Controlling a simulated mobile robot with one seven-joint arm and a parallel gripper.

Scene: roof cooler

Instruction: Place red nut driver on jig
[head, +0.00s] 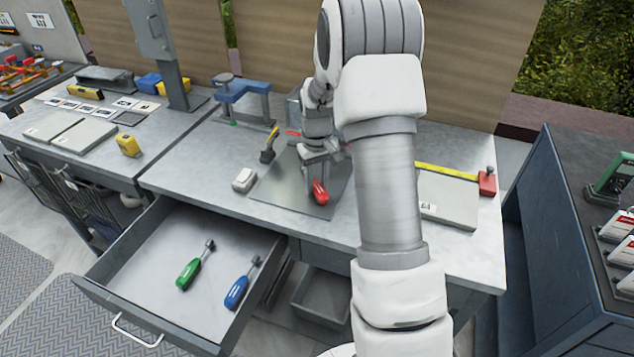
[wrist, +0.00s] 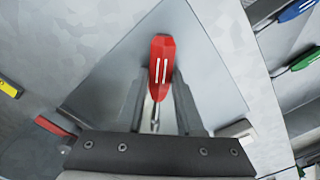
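The red nut driver (head: 320,191) is at a flat grey plate (head: 278,190) on the workbench, directly beneath my gripper (head: 316,160). In the wrist view, its red handle (wrist: 162,62) points away from my gripper (wrist: 160,90), and its metal shank runs back between the two fingers. The fingers lie on either side of the driver, close to the handle's near end. I cannot tell whether they touch it, or whether the driver rests on the plate. The grey plate also shows in the wrist view (wrist: 205,85). I cannot tell for sure which item is the jig.
A blue clamp-like fixture (head: 243,92) stands behind left. A small white block (head: 244,180) sits left of the plate. The open drawer (head: 165,235) holds green (head: 190,273) and blue (head: 237,291) drivers. A yellow strip (head: 445,171) and red block (head: 487,181) are right.

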